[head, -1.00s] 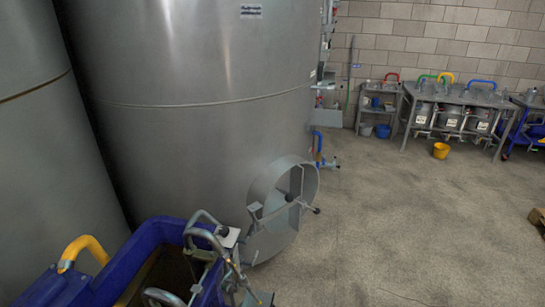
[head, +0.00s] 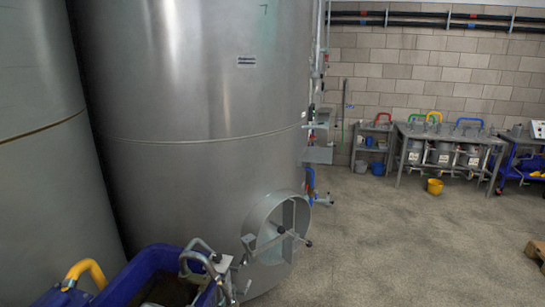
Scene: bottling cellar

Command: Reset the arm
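My gripper is not in view, and I cannot see whether it is open or shut. No part of my arm can be made out for sure in the head view. The task names no other object.
A large steel tank (head: 200,120) with a round hatch (head: 275,235) fills the left and middle. A blue tub (head: 140,272) with a yellow handle (head: 85,271) stands close at lower left. A grey bench (head: 448,136), yellow bucket (head: 435,186) and wooden pallet (head: 540,247) are right. The floor (head: 400,250) between is clear.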

